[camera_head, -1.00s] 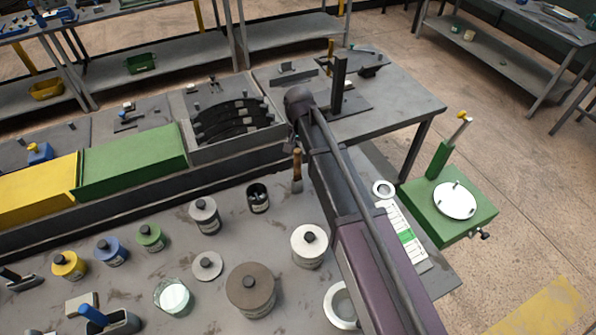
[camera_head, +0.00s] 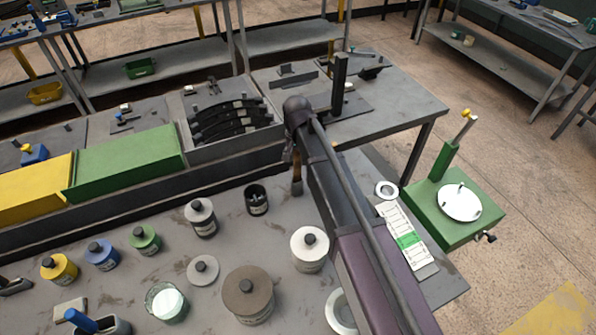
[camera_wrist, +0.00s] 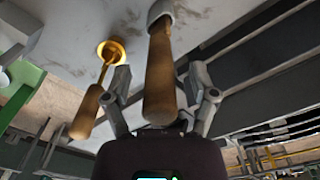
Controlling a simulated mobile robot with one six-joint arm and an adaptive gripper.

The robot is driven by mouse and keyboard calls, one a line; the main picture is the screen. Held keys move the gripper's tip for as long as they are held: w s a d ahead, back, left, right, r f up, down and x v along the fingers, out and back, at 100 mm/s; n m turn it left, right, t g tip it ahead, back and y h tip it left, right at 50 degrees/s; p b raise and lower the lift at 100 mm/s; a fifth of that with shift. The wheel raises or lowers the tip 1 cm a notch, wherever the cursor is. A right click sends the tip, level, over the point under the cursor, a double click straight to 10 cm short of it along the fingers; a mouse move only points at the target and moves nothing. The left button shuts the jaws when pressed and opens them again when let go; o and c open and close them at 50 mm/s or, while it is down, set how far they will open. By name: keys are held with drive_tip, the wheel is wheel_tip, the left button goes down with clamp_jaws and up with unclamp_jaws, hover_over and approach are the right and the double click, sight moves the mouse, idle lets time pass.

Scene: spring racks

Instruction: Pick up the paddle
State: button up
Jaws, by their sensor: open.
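In the wrist view, a thick wooden handle (camera_wrist: 160,75) with a pale grey collar at its far end stands between the fingers of my gripper (camera_wrist: 160,72). The fingers are spread, with a visible gap on each side of the handle. A second wooden handle (camera_wrist: 88,112), on a thin rod, is outside the left finger, by a glowing orange ring (camera_wrist: 111,51). Neither tool's working end shows clearly, so I cannot tell which is the paddle. In the head view, a brown handle (camera_head: 297,180) shows beside my arm, and my gripper is hidden.
Lidded jars, including a white one (camera_head: 310,248) and a brown one (camera_head: 249,294), stand on the bench left of my arm. A dark cup (camera_head: 257,199) is close to the brown handle. A green stand (camera_head: 425,205) is at the right.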

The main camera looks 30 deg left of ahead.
clamp_jaws()
idle(0.3)
drive_tip(key=shift+r, duration=0.2)
wheel_tip(320, 180, up, 10)
drive_tip(key=p, duration=1)
drive_tip(key=shift+f, duration=0.2)
idle(0.6)
